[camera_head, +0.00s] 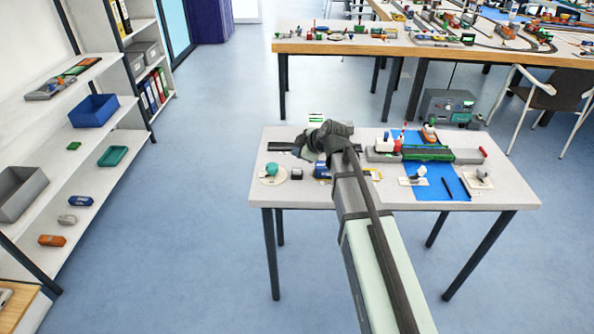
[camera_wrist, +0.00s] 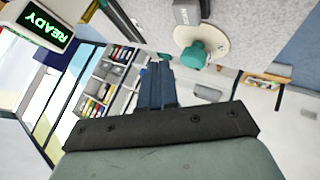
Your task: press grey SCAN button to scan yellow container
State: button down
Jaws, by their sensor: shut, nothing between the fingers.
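My gripper (camera_wrist: 158,68) is shut and empty, its two dark blue fingers together in the wrist view. In the head view my gripper end is over the back left part of the near table, and its fingertips are hard to make out. A small grey block with lettering (camera_wrist: 187,12), apparently the SCAN button, is at the top edge of the wrist view, apart from the fingers. In the head view a small block (camera_head: 297,174) stands at the table's left. A display reading READY in green (camera_wrist: 46,24) is at the wrist view's top left. I cannot make out the yellow container.
A teal knob on a cream disc (camera_head: 272,170) is at the near table's left; it also shows in the wrist view (camera_wrist: 194,55). A blue mat (camera_head: 428,178) and model pieces occupy the right. Shelves (camera_head: 85,150) stand left. The table's front strip (camera_head: 300,197) is clear.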

aim_at(298, 172)
jog(key=shift+f, duration=2.25)
jog(key=shift+f, duration=0.9)
dwell(1.3)
jog(key=shift+r, duration=0.95)
jog(key=shift+r, duration=0.1)
jog(key=shift+r, duration=2.4)
